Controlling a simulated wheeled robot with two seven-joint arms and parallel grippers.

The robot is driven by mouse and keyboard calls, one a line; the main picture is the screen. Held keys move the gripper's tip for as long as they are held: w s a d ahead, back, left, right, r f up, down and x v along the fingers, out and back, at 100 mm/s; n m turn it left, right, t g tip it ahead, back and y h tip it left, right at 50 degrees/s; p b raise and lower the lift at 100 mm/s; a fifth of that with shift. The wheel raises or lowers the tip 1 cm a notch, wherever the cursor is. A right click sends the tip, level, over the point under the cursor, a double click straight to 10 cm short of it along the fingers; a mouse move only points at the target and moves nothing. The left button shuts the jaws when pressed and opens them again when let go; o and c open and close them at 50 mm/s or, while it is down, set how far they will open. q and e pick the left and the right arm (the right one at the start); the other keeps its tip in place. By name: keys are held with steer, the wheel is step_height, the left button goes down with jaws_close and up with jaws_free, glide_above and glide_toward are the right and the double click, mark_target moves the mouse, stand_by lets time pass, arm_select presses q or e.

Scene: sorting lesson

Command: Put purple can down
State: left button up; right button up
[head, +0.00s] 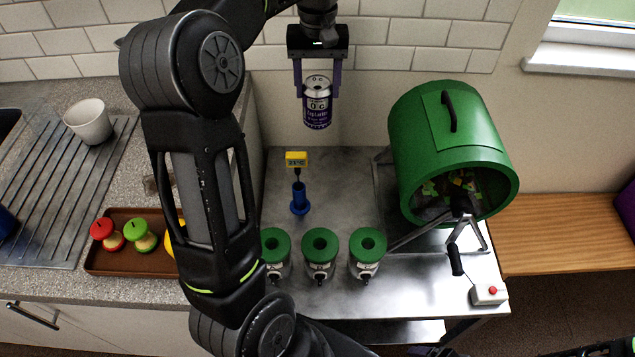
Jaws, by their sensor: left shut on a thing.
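The purple can (317,103) has a white top band and a silver lid. It hangs upright in the air, near the wall behind the metal table (345,185). My left gripper (316,88) points down and is shut on the can, one finger on each side. A gap shows between the can and the tabletop below it. I cannot make out my right gripper in this view.
A green drum (445,120) on a stand fills the table's right side. Several green-topped containers (320,245) line the front. A yellow-topped blue probe (298,190) stands left. A brown tray (130,265) and white cup (88,121) are on the counter. The table's middle is clear.

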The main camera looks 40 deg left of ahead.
mark_target(318, 111)
arm_select(q)
step_height(318, 111, down, 7)
steer(key=b, duration=0.6)
steer(key=shift+b, duration=0.4)
step_height(318, 111, down, 17)
steer(key=shift+b, duration=0.3)
step_height(318, 111, down, 4)
steer(key=shift+f, duration=0.1)
